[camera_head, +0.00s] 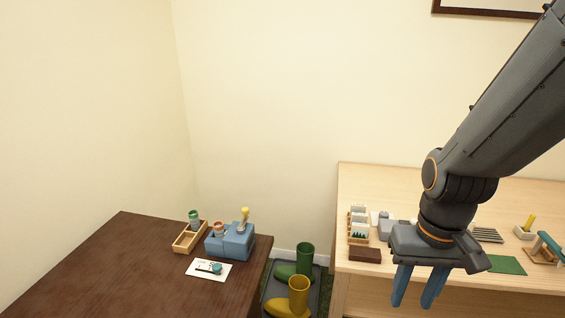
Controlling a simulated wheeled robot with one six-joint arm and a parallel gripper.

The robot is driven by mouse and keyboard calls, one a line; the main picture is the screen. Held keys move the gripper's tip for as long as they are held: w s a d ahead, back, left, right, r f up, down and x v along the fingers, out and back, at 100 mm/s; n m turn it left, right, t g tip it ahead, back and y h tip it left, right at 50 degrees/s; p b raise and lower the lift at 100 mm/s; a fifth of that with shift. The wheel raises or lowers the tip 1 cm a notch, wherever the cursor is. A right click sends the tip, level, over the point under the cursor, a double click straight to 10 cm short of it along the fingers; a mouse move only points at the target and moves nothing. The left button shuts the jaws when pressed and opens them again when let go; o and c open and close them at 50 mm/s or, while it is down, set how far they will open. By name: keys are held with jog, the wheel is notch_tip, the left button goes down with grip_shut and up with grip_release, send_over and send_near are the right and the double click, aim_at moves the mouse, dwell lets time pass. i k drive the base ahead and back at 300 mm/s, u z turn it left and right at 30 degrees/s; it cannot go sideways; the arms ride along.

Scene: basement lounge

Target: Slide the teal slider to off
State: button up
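The teal slider (215,268) is a small teal knob on a white plate (198,272). The plate lies on the dark wooden table (120,265) at the lower left, in front of a blue block. Its markings are too small to read, so I cannot tell its setting. My gripper (415,302) points down at the right, with its blue fingers apart and nothing between them. It is in front of the light wooden desk, far to the right of the slider.
A blue block holder (238,244) and a wooden tray (186,240) with a green can (194,217) stand behind the plate. Green (305,258) and yellow (298,294) boots stand between the tables. The light desk (350,185) bears several items. The dark table's left side is clear.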

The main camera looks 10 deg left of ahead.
aim_at(217, 267)
jog(key=u, duration=0.05)
jog(key=k, duration=0.5)
jog(key=z, duration=1.1)
jog(key=i, duration=0.2)
jog(key=u, duration=2.35)
jog(key=i, duration=0.5)
jog(key=u, duration=0.05)
jog(key=k, duration=0.3)
jog(key=z, duration=0.45)
jog(key=i, duration=0.2)
jog(key=u, duration=0.45)
